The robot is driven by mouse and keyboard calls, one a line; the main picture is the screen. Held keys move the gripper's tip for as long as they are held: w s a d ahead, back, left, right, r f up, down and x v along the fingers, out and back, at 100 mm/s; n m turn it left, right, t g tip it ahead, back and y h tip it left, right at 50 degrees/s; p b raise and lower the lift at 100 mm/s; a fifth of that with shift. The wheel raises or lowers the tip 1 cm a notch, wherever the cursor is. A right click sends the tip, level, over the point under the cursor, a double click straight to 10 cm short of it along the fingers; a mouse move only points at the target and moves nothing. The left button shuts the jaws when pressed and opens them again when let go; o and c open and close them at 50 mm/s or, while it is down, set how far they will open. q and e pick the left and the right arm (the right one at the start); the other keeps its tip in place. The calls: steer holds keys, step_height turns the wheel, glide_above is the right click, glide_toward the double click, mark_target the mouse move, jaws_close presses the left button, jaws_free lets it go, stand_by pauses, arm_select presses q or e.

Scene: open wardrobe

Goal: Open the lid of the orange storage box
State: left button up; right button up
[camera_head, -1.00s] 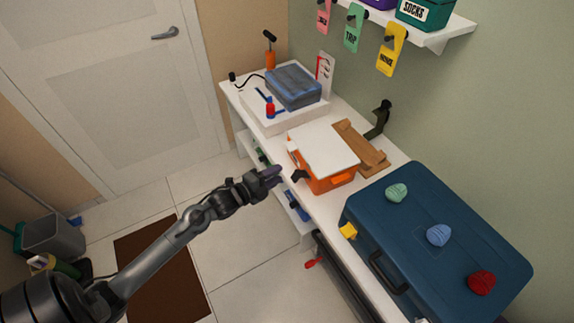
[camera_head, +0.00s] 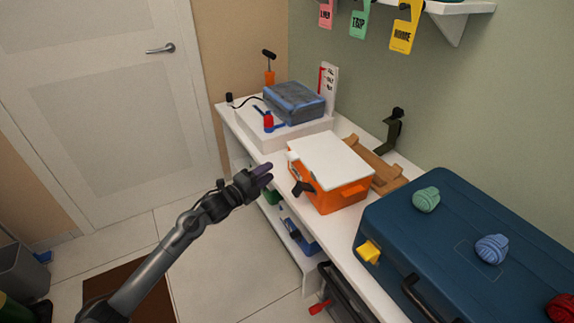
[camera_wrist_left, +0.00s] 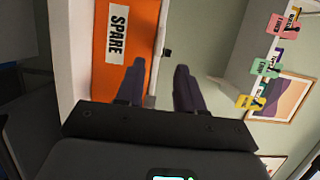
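The orange storage box (camera_head: 338,197) stands on the white shelf top, with its flat white lid (camera_head: 329,160) lying shut on it. My right gripper is not in view.
A blue suitcase (camera_head: 400,219) with yarn balls stands right of the box. A wooden piece (camera_head: 372,165) lies behind it. A white platform (camera_head: 287,134) with a grey-blue case (camera_head: 294,100) is to the left. Open floor lies before the shelf.

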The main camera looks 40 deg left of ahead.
mark_target(287, 158)
arm_select(q)
steer(key=w+b, duration=0.3)
steer(key=w, duration=0.7)
steer(key=shift+w+b, duration=0.15)
steer(key=shift+b, duration=0.15)
jaws_close()
